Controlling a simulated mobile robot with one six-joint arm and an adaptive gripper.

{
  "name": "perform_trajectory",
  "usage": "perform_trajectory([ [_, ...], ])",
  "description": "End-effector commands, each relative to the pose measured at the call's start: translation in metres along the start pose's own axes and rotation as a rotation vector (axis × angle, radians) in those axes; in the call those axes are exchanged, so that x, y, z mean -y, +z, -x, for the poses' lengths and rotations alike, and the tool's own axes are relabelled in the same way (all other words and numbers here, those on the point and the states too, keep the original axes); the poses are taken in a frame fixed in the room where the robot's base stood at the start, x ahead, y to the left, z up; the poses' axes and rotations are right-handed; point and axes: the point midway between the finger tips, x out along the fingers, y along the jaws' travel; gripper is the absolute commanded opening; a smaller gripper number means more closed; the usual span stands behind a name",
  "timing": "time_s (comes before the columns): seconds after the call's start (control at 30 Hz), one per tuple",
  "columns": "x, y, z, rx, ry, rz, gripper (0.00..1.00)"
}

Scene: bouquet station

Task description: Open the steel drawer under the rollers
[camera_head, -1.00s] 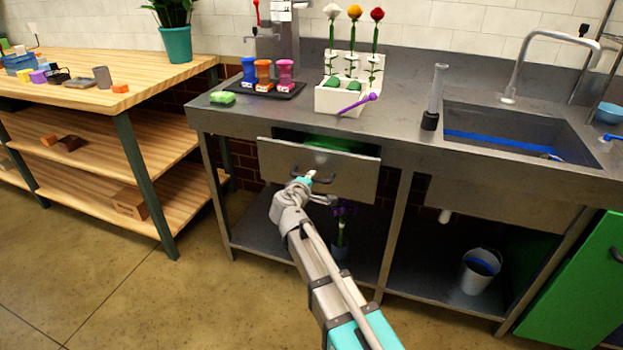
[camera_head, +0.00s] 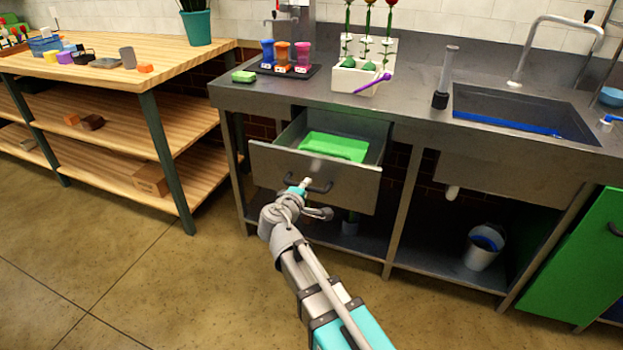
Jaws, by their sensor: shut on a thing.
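The steel drawer (camera_head: 345,186) under the counter is pulled partway out. Its inside shows, with a flat green thing (camera_head: 335,147) lying in it. A dark bar handle (camera_head: 320,187) is on the drawer front. My gripper (camera_head: 304,184) is at the left part of this handle and shut on it; the fingers are small in the view and partly hidden by my own wrist. The rollers, in blue, orange and pink (camera_head: 281,56), stand on a black tray (camera_head: 262,70) on the counter above the drawer.
A white flower holder (camera_head: 348,79) with a purple tool stands on the counter, and a sink (camera_head: 470,92) is to the right. A wooden shelf table (camera_head: 90,75) stands at the left. A bucket (camera_head: 482,250) is on the lower shelf. The floor before the drawer is open.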

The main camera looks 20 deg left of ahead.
Motion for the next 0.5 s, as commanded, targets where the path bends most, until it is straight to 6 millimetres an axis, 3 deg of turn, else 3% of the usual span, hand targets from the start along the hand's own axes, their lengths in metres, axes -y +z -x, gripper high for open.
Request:
perform_trajectory([
  [0.13, 0.003, 0.0007, 0.0129, 0.0, -0.001, 0.0, 0.0],
  [0.5, 0.0035, 0.0003, 0.0154, 0.001, -0.001, 0.0, 0.0],
])
